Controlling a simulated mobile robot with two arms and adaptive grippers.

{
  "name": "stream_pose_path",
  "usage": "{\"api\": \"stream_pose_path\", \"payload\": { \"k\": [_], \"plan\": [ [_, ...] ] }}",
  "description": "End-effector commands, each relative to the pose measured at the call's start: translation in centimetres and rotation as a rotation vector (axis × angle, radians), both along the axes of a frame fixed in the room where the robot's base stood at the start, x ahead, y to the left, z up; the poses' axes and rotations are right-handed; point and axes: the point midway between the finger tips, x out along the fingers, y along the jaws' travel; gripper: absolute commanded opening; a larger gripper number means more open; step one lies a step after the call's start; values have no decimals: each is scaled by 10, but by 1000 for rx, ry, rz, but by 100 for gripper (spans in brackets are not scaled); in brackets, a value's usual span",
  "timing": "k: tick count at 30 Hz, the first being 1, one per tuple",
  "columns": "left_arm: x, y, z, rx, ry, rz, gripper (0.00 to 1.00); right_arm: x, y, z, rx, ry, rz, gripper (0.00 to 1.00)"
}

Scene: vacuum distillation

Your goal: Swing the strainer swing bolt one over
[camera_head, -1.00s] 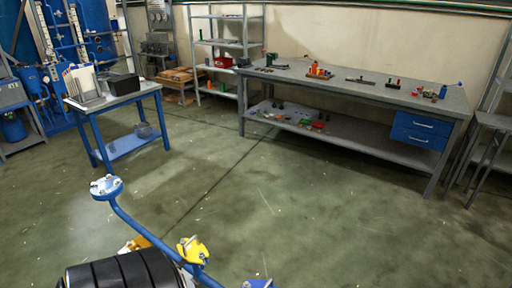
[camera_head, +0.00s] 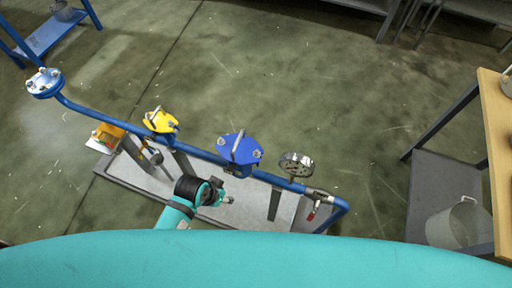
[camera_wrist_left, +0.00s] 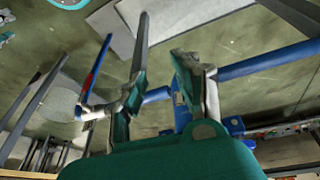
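In the head view, a blue lidded fitting (camera_head: 232,152), which looks like the strainer, sits on the blue pipe line. A silver bar crosses its lid, and small silver bolt parts (camera_head: 257,154) show at its edge. Which of them is swing bolt one cannot be told. My left gripper (camera_head: 230,201) is below the fitting in the picture, apart from its lid. In the left wrist view the fingers of my left gripper (camera_wrist_left: 163,72) stand apart with nothing between them. The strainer lid cannot be made out clearly there. My right gripper is not in view.
The blue pipe (camera_head: 100,116) runs above a grey base plate (camera_head: 270,212). A wooden-topped table (camera_head: 495,150) with a bucket (camera_head: 458,224) stands right. Open floor lies behind.

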Motion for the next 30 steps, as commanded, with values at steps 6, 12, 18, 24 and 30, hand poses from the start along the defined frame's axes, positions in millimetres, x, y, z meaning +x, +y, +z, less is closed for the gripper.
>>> {"api": "stream_pose_path", "payload": {
  "k": [6, 12, 18, 24, 30],
  "plan": [
    [7, -19, 70, -30, -43, -91, 32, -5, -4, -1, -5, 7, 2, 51],
    [20, -56, 129, -57, -98, -305, 32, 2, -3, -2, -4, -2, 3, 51],
    [37, -94, 150, -60, -135, -547, 32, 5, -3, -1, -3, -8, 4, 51],
    [54, -126, 173, -23, -172, -842, 32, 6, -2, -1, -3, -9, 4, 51],
    [78, -144, 202, 112, -175, -1272, 32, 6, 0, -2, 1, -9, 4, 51]
  ]
}}
